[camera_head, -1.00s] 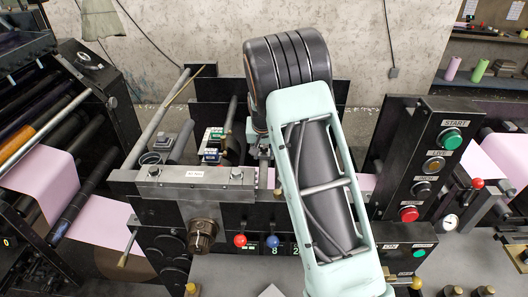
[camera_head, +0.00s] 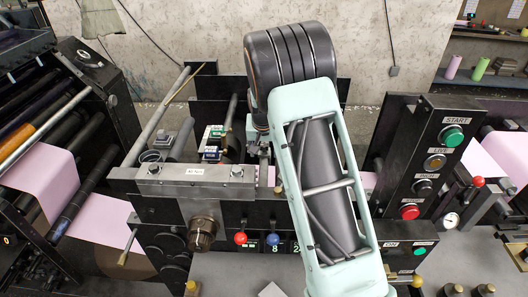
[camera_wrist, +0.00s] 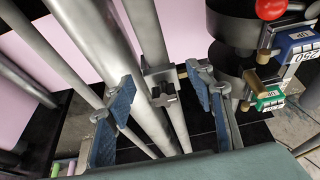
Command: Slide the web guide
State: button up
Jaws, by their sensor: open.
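My gripper (camera_wrist: 166,108) is open in the wrist view, with one blue-padded finger at each side. A small grey metal bracket (camera_wrist: 161,90), which looks like the web guide, sits on a rod between the fingers. Gaps show on both sides of it, and I cannot see either pad touching it. Pink web (camera_wrist: 198,40) lies behind the rods. In the head view my arm hides most of the gripper and the guide. Pink web also shows on the left side in the head view (camera_head: 42,180).
Long metal rollers (camera_wrist: 105,50) run past the fingers. A red knob (camera_wrist: 271,8) and green and blue tagged parts (camera_wrist: 270,98) stand close on the right. In the head view a metal block (camera_head: 195,173) lies left of my arm and a button panel (camera_head: 430,165) right.

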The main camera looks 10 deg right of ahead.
jog(key=v, duration=1.1)
jog(key=shift+s+r, duration=0.1)
jog(key=shift+r, duration=0.1)
